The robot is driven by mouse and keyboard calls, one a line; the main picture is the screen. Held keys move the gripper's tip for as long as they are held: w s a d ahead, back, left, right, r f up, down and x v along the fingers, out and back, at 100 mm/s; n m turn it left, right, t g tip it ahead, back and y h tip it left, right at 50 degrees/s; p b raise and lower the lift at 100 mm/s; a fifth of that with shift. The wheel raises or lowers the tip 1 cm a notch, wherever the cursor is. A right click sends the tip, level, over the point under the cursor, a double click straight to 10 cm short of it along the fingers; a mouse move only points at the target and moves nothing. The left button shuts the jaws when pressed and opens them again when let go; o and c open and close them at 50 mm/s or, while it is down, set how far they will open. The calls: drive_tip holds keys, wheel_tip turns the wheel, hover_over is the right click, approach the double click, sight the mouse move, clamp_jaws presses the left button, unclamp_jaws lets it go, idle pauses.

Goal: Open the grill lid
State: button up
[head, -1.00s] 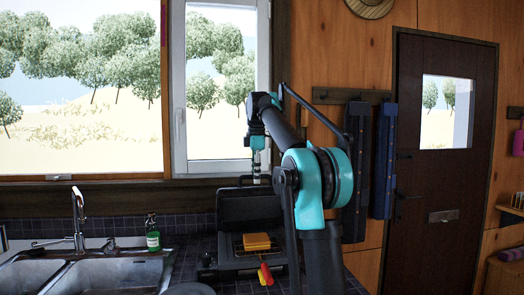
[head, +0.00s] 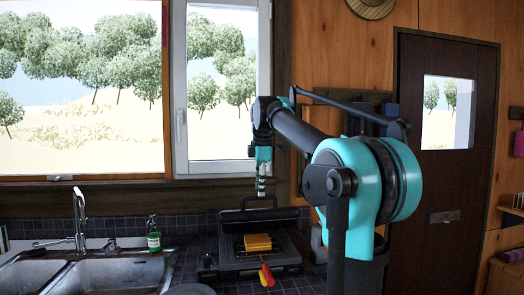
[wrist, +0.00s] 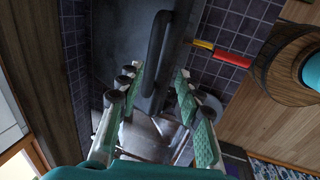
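The dark grill (head: 290,262) stands on the tiled counter below the window. The lid's handle (head: 243,203) sticks up at the top edge. My gripper (head: 261,194) points down just at the handle. In the wrist view the fingers (wrist: 156,80) are apart, and the dark handle bar (wrist: 157,48) lies between them in the picture. I cannot tell whether they touch it.
A red-and-yellow object (head: 267,276) lies at the grill's front. A metal sink (head: 110,272) with a tap (head: 80,220) and a green bottle (head: 153,238) are to the left. The window (head: 222,90) is close behind the grill.

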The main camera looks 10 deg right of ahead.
drive_tip(key=v, duration=1.3)
